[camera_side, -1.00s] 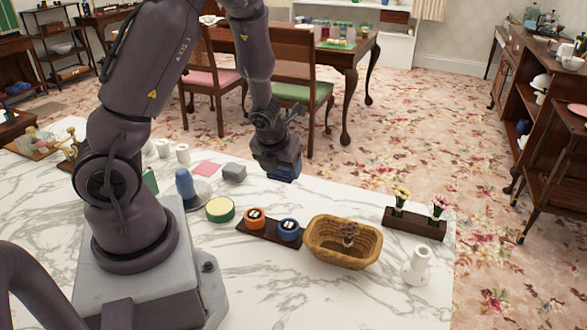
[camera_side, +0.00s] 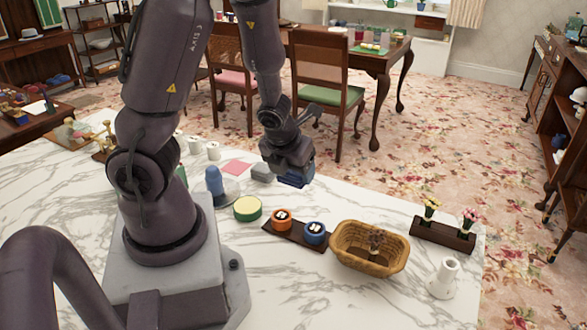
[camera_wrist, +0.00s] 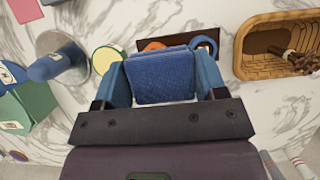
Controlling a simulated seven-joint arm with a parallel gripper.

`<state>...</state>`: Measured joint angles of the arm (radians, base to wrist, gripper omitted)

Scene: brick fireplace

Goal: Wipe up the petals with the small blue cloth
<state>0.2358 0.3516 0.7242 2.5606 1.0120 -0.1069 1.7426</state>
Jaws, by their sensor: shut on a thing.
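My gripper (camera_side: 290,168) is above the back part of the marble table. In the wrist view my gripper (camera_wrist: 160,88) is shut on a folded blue cloth (camera_wrist: 162,76), gripped between its two blue fingers. The cloth (camera_side: 294,182) is a small dark blue patch under the fingers in the side view and seems clear of the table top. I cannot make out loose petals on the table in either view; the cloth and gripper hide part of the surface.
A wicker basket (camera_side: 368,262) holds a dark flower-like thing. Beside it is a dark tray (camera_side: 284,240) with an orange and a blue round item. A yellow-topped green tin (camera_side: 247,208), blue bottle-shaped object (camera_side: 214,180), flower stand (camera_side: 442,234) and white vase (camera_side: 444,278) stand around.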

